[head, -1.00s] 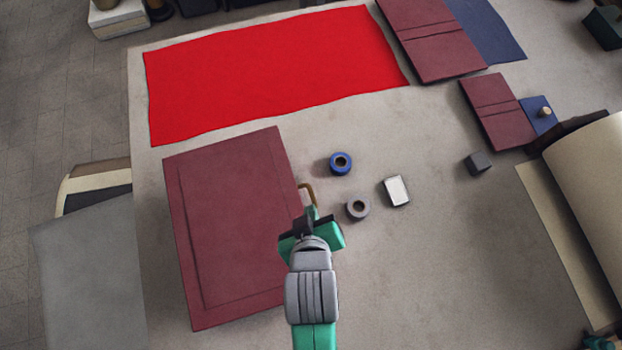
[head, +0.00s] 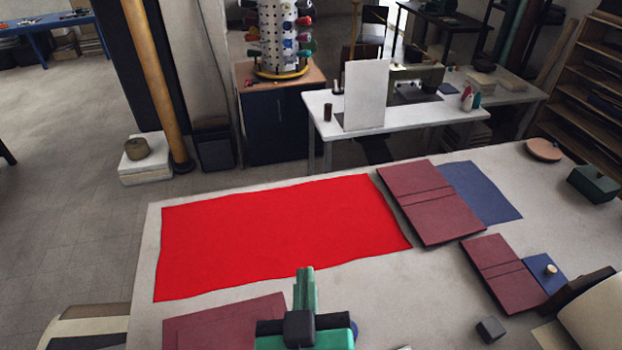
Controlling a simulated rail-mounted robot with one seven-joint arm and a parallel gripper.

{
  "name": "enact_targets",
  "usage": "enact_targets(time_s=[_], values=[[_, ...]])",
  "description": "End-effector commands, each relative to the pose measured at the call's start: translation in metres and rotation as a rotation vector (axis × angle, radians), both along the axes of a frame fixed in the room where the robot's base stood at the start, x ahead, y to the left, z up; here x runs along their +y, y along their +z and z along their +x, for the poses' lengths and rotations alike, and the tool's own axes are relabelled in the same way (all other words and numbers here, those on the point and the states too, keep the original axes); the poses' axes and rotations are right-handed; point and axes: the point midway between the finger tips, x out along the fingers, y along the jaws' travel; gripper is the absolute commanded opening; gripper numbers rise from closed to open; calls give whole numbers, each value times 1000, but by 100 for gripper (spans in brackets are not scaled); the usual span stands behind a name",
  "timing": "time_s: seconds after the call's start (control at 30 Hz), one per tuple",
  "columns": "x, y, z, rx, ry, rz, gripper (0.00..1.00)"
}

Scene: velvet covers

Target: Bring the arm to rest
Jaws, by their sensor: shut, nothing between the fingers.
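My gripper (head: 305,273) shows at the bottom middle of the head view, green with a dark grey and black body behind it. Its fingers are together with nothing between them. It points away from me, over the table (head: 450,290) between the maroon board (head: 225,325) at the lower left and the blue ring (head: 353,328), which it partly hides. The rest of my arm is below the picture's edge.
A bright red cloth (head: 270,235) lies beyond my gripper. Maroon covers (head: 430,203) (head: 503,272), blue pieces (head: 483,193) (head: 546,272) and a dark block (head: 490,329) lie to the right. A white table (head: 440,112) stands behind.

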Motion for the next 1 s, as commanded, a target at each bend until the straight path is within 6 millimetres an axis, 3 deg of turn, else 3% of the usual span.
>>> enact_targets(time_s=[0.03,0.2,0.3,0.4,0.53,1.0], values=[[-1,52,4,-105,-3,31,0],[-2,197,-8,-433,9,136,0],[-4,258,-26,-580,26,178,0],[-4,294,-40,-672,42,203,0],[-4,311,-49,-717,50,216,0],[-4,310,-49,-718,50,216,0]])
